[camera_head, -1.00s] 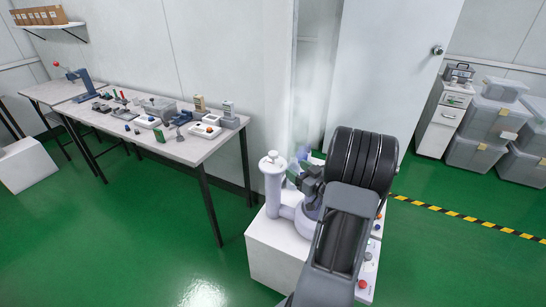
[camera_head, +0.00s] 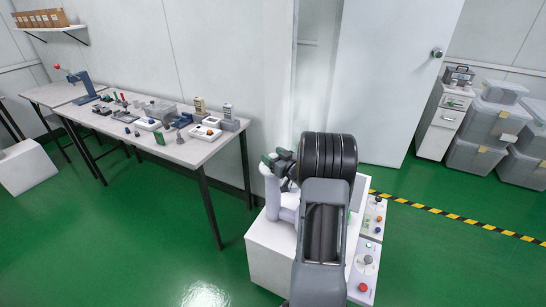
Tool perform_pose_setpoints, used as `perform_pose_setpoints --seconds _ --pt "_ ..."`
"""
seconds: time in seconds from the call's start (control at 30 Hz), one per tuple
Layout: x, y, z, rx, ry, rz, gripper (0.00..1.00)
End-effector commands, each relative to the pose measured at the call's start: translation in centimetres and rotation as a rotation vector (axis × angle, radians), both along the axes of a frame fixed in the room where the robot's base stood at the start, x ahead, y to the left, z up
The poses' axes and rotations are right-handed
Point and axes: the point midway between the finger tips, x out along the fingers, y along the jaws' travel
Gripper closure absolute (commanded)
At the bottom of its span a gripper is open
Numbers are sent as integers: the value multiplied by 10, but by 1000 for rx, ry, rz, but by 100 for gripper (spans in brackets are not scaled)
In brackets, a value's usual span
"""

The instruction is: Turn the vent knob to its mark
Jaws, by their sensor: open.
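A white upright column (camera_head: 272,198) stands on the left of a white cabinet (camera_head: 265,255), joined to a rounded white body mostly hidden behind my arm. My dark gripper (camera_head: 272,163) is at the column's top and covers it. The small white knob there is hidden, and I cannot tell whether my gripper touches it. The gripper is open. No mark for a knob can be made out.
Control panels with small knobs and a red button (camera_head: 363,287) lie right of my arm. A bench (camera_head: 190,152) with several small devices stands at the left. Grey bins (camera_head: 487,120) stand at the far right. Green floor is clear in front.

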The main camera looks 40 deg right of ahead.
Motion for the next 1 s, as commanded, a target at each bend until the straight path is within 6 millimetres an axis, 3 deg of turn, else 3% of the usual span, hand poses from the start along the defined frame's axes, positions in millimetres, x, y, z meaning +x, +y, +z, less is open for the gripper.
perform_pose_setpoints --seconds 0.23,0.7,1.0 --pt "0 0 0 0 0 0 40" --pt "0 0 0 -1 0 1 84" --pt "0 1 -2 -2 -1 -54 84"
